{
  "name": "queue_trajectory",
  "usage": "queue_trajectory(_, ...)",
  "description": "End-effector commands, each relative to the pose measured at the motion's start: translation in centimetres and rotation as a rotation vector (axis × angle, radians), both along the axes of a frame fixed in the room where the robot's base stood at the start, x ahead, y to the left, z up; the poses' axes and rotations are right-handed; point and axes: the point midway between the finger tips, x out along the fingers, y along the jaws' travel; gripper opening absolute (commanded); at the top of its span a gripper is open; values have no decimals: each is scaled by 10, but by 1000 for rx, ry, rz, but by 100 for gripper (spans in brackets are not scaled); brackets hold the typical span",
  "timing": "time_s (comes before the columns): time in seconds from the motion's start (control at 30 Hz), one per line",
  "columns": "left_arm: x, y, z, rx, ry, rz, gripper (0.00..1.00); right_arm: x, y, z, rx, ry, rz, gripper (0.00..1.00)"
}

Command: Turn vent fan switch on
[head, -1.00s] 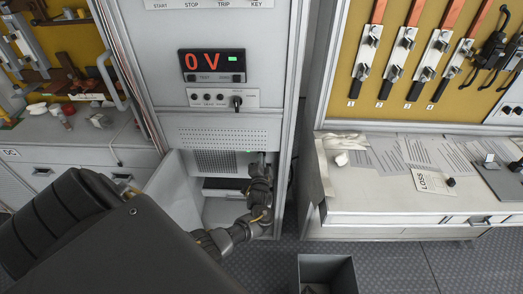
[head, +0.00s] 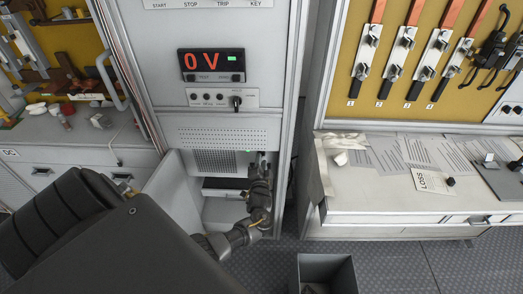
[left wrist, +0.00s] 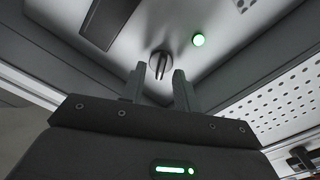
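The switch (left wrist: 160,64) is a small round rotary knob with a raised grip, on a pale panel in the left wrist view. My right gripper is not in view.
The open cabinet door (head: 172,190) stands left of my arm. A perforated grille (head: 215,161) is in the bay. Above are a red "0 V" display (head: 202,65) and a black selector knob (head: 237,102). A workbench (head: 385,200) with papers stands right; a grey bin (head: 326,270) is below.

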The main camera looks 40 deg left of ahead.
Motion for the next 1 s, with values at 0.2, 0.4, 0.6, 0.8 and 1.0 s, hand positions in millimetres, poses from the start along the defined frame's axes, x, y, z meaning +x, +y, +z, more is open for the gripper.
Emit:
queue_trajectory(0.2, -36, -27, -1, -3, 1, -1, 31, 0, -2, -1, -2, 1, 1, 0)
queue_trajectory(0.4, -62, -47, -1, -1, 0, 0, 31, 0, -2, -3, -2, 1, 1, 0)
queue_trajectory(0.6, -74, -56, 0, 1, -1, 0, 31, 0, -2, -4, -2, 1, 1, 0)
queue_trajectory(0.8, -75, -57, 0, 1, 1, 0, 31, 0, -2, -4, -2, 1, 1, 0)
queue_trajectory(1.0, -74, -57, 0, 1, 1, 0, 31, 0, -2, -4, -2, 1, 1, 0)
